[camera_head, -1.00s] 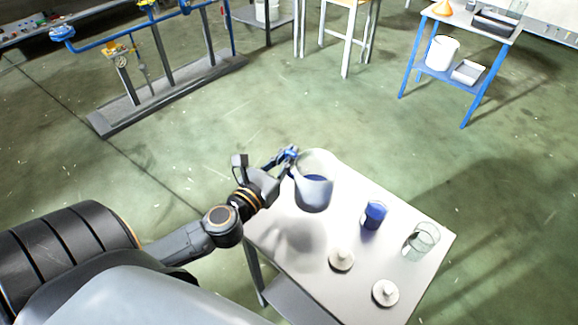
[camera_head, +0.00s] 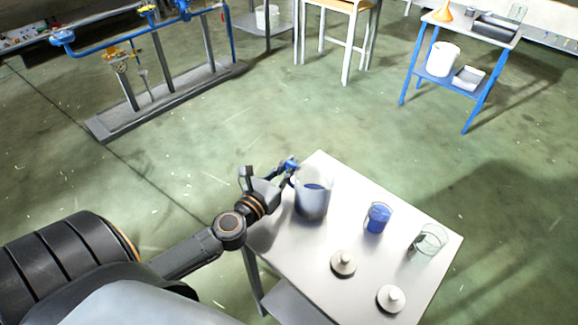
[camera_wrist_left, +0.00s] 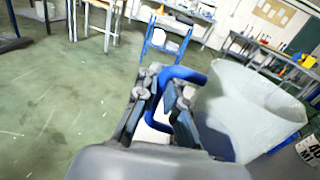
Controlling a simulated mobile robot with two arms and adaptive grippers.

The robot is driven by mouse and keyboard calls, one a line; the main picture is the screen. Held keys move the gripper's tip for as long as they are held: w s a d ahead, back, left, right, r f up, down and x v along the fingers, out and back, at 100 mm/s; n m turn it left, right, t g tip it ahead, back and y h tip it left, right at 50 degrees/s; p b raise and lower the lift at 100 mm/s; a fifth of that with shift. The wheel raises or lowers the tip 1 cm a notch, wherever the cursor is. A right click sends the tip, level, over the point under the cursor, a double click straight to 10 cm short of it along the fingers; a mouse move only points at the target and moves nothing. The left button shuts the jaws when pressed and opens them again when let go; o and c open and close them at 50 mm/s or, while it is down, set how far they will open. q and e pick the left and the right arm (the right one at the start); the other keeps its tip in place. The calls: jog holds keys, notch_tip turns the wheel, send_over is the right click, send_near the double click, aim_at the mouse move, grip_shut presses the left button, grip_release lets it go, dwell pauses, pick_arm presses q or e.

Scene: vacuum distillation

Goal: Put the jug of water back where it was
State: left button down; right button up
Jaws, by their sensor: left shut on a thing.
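The clear jug (camera_head: 313,196) with blue-looking water and a blue handle is upright at the far left part of the white table (camera_head: 345,180). Its base is at or very near the tabletop; I cannot tell if it touches. My left gripper (camera_head: 289,172) is shut on the jug's handle from the left. In the left wrist view the blue handle (camera_wrist_left: 183,75) lies between the fingers of the gripper (camera_wrist_left: 160,105), and the jug's clear body (camera_wrist_left: 255,105) is at the right. My right gripper is not in view.
On the same table are a glass of blue liquid (camera_head: 378,217), an empty glass beaker (camera_head: 431,239) and two white lidded knob-like pieces (camera_head: 344,263), (camera_head: 391,298). A blue-legged stand (camera_head: 449,88) is farther off.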

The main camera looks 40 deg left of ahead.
pick_arm(q)
jog(key=c, duration=1.9)
grip_release()
jog(key=shift+f, duration=0.15)
jog(key=o, duration=0.5)
jog(key=shift+c, duration=0.2)
jog(key=shift+r, duration=0.35)
jog(key=s+b, duration=0.1)
jog(key=s, duration=0.2)
jog(key=s+b, duration=0.1)
jog(key=s, duration=0.3)
jog(key=s+b, duration=0.2)
jog(key=s, duration=0.1)
jog(key=shift+s+d+f, duration=0.15)
jog(key=shift+s+f, duration=0.15)
jog(key=shift+s, duration=0.05)
jog(key=shift+s+r, duration=0.2)
jog(key=shift+s, duration=0.5)
